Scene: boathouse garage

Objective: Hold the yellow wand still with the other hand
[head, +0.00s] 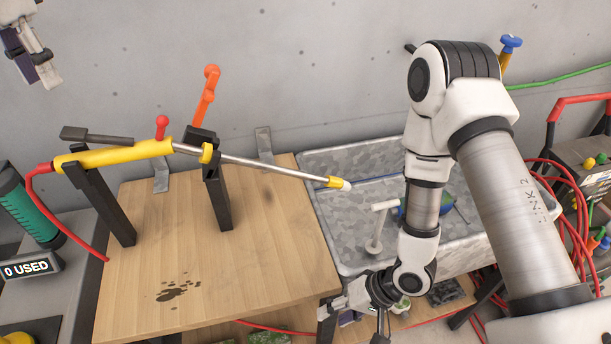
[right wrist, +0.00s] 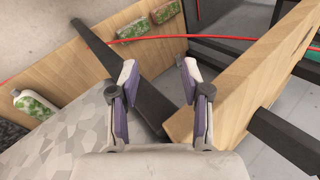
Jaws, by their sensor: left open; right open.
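The yellow wand (head: 112,154) has a thick yellow handle, a long silver shaft and a yellow, white-ended tip. It lies across two black uprights on a wooden bench, its tip reaching out over the grey tub. My left gripper (head: 30,68) is open and empty at the top left corner, partly cut off, above and apart from the wand. My right gripper (head: 345,308) is low by the bench's right edge and the tub's front, well below the wand tip. In the right wrist view it (right wrist: 158,72) is open, with a black bar behind its fingers; the wand does not show there.
The wooden bench (head: 270,260) has a dark stain (head: 178,288). An orange lever (head: 207,95) and a red knob (head: 161,125) stand up near the wand. The grey tub (head: 340,230) holds a white T-shaped piece (head: 377,225). A red hose (head: 60,232) runs from the handle.

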